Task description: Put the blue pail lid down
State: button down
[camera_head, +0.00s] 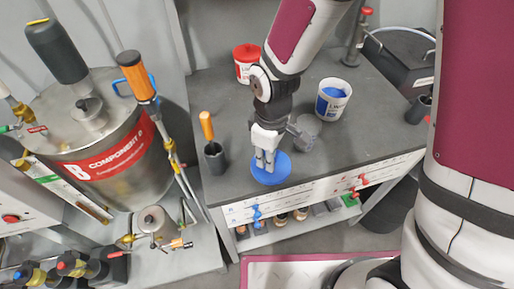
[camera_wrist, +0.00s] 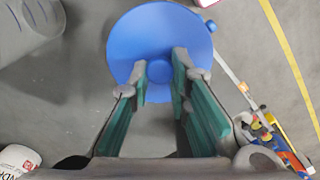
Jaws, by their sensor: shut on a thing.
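The blue pail lid (camera_head: 280,174) is a flat round disc near the front edge of the grey workbench. My gripper (camera_head: 264,164) points down and is shut on the lid. In the wrist view the lid (camera_wrist: 150,35) fills the top middle, with the fingertips of my gripper (camera_wrist: 160,70) over its near part. A white pail with blue contents (camera_head: 333,101) stands open on the bench, to the right of my gripper.
A grey translucent cup (camera_head: 306,132) stands close to the right of my gripper. A red-lidded pail (camera_head: 246,66) is behind. A dark cup (camera_head: 215,156) with an orange-handled tool is left. The bench (camera_head: 375,142) has bare room at the right front.

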jog(key=w+a, duration=0.2)
jog(key=w, duration=0.1)
jog(key=w+a, duration=0.1)
jog(key=w, duration=0.1)
jog(key=shift+w+f, duration=0.15)
jog(key=shift+f, duration=0.15)
jog(key=shift+d+f, duration=0.1)
jog(key=shift+f, duration=1.65)
jog(key=shift+f, duration=0.1)
jog(key=c, duration=1.5)
grip_release()
